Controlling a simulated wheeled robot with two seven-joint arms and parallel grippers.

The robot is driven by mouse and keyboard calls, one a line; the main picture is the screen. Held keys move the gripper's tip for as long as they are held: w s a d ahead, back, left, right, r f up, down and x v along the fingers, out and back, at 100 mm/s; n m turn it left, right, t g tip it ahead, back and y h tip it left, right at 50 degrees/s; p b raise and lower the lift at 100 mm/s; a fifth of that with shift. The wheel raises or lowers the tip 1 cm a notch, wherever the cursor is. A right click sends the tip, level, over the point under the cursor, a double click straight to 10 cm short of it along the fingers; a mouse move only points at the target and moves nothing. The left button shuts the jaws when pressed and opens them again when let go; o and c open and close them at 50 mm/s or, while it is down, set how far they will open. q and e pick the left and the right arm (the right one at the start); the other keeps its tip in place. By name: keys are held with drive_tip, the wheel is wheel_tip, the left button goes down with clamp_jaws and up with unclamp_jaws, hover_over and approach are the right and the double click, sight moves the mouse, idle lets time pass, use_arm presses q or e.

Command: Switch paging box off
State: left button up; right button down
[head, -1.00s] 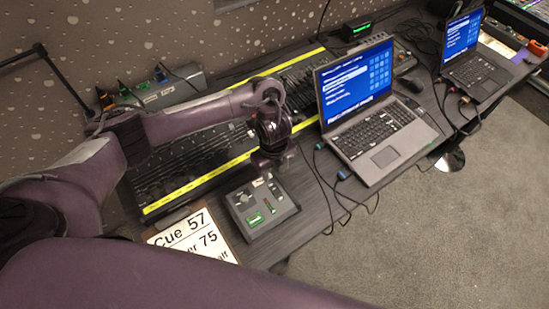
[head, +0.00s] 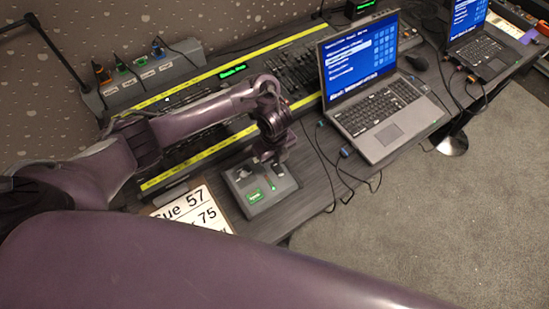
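The paging box (head: 261,190) is a small grey box with dark controls on top and a lit green label (head: 256,195) on its front left part. It stands on the dark desk, left of the laptop. My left arm reaches in from the left, and my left gripper (head: 266,160) points down at the back part of the box. Its fingers are small and dark against the box, so I cannot tell whether they are open or touching a control. My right gripper is not in view.
A laptop (head: 380,126) stands right of the box, with cables (head: 345,152) between them. The fader console (head: 187,181) with yellow strips lies behind. A cue sheet (head: 188,212) lies left of the box. A second laptop (head: 480,55) stands at the far right. Carpeted floor is clear at lower right.

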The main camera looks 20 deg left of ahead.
use_arm(q)
clamp_jaws()
drive_tip(key=shift+s+d+r+t+y+p, duration=0.25)
drive_tip(key=shift+t+y+p, duration=0.25)
drive_tip(key=shift+y+p, duration=0.35)
drive_tip(key=shift+p, duration=0.3)
drive_tip(key=shift+f+t+y, duration=0.15)
drive_tip(key=shift+t+y, duration=0.2)
drive_tip(key=shift+t, duration=0.05)
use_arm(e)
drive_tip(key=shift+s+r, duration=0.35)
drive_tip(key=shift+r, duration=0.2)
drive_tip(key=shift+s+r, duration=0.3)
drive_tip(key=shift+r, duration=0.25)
use_arm(q)
drive_tip(key=shift+o, duration=0.8)
unclamp_jaws()
